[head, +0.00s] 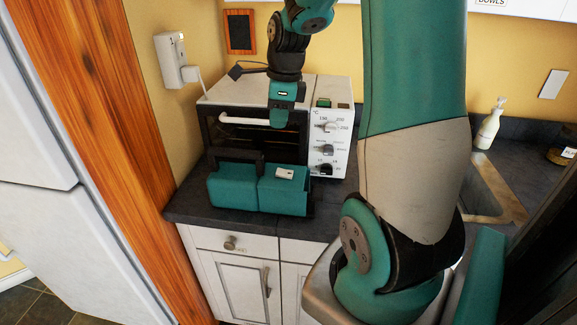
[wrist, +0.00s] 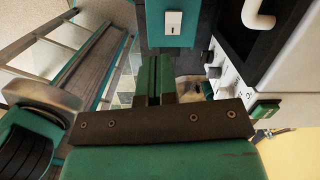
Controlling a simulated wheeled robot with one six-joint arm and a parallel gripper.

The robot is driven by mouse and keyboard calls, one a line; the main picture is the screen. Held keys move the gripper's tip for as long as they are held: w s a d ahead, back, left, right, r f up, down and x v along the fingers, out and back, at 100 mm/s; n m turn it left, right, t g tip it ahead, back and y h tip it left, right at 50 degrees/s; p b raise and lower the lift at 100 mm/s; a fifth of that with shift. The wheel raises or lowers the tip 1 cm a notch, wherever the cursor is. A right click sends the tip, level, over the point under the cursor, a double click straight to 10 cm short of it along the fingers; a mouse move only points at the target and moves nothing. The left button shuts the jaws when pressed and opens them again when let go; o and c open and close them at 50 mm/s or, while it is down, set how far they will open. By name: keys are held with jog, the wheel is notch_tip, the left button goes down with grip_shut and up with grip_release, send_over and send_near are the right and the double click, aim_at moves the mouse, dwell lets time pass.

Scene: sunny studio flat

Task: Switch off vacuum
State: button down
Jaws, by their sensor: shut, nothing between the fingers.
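A teal box (head: 232,190) with a black handle stands on the dark counter in front of the oven; I take it for the vacuum, though its kind is not certain. A small white switch (head: 285,173) sits on its right part. In the wrist view a white switch (wrist: 173,20) shows on a teal face at the top edge. Its on or off position is too small to read. My gripper (head: 279,119) hangs in front of the oven, above and behind the teal box and apart from the switch. Its fingers (wrist: 160,72) are shut and empty.
A white oven (head: 330,165) with knobs and a white door handle (head: 258,121) stands close behind the box. A white wall socket (head: 175,60) holds a plug at the left.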

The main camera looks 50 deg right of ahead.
jog(key=shift+s+d+f+m, duration=0.15)
jog(key=shift+s+d+m, duration=0.05)
jog(key=shift+d+m, duration=0.4)
jog(key=shift+s+d+f+m, duration=0.15)
jog(key=shift+d+m, duration=0.25)
jog(key=shift+d, duration=0.25)
jog(key=p, duration=0.3)
send_near(281, 172)
jog(key=f, duration=0.5)
jog(key=w+f, duration=0.1)
jog(key=f, duration=0.1)
jog(key=shift+a+f, duration=0.2)
jog(key=shift+a, duration=0.15)
jog(key=shift+s, duration=0.1)
